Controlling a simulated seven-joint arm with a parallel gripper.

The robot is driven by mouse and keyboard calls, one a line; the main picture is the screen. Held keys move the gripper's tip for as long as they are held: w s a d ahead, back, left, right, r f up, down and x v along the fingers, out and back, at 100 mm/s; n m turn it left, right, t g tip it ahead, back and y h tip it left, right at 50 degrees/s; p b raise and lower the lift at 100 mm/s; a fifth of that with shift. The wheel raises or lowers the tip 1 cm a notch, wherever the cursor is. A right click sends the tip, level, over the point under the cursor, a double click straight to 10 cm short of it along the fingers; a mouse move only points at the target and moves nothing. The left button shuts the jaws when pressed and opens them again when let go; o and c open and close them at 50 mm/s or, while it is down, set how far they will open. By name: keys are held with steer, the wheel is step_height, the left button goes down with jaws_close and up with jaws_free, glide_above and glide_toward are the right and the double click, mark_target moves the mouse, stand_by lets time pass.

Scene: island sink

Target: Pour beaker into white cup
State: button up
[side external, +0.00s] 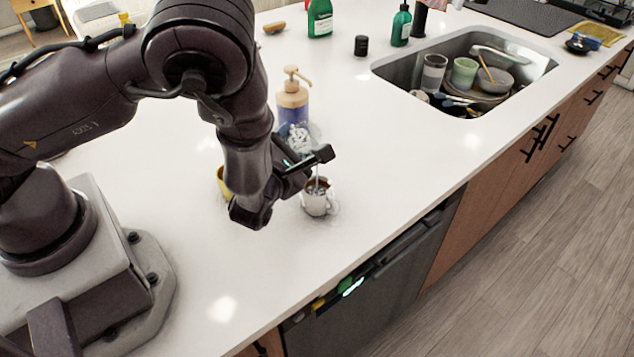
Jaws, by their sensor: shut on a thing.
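A small white cup (316,201) stands upright on the white counter, with something dark and pale visible at its mouth. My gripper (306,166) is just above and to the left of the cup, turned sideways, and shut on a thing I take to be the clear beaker. The beaker's outline is too faint and too hidden by the fingers to make out clearly. A thin pale streak shows between the gripper and the cup's mouth; I cannot tell whether it is liquid or glass.
A pump bottle (293,105) stands behind the gripper. A yellow object (223,182) is partly hidden behind my arm. A black jar (361,46) and green bottles (320,18) stand farther back. The sink (462,75) holds several dishes. The counter right of the cup is clear to its front edge.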

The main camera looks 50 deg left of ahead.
steer(key=shift+a+f+m+t, duration=0.1)
steer(key=shift+f+m+t, duration=0.25)
steer(key=shift+m, duration=0.35)
stand_by(0.6)
steer(key=shift+r+m+y, duration=0.2)
steer(key=shift+m+y, duration=0.1)
steer(key=shift+m, duration=0.1)
stand_by(0.3)
steer(key=shift+n, duration=0.6)
steer(key=shift+r+n, duration=0.25)
steer(key=shift+n, duration=0.25)
steer(key=shift+f+n+g+h, duration=0.4)
steer(key=shift+n+g+h, duration=0.15)
steer(key=shift+n+h, duration=0.05)
steer(key=n, duration=0.1)
steer(key=n+h, duration=0.1)
steer(key=n+g+h, duration=0.1)
steer(key=n, duration=0.1)
steer(key=shift+d+f, duration=0.25)
steer(key=shift+d, duration=0.1)
steer(key=shift+w+d+r+n+h, duration=0.1)
steer(key=shift+d+r+n+h, duration=0.15)
steer(key=shift+r+n+h, duration=0.55)
steer(key=shift+f, duration=0.2)
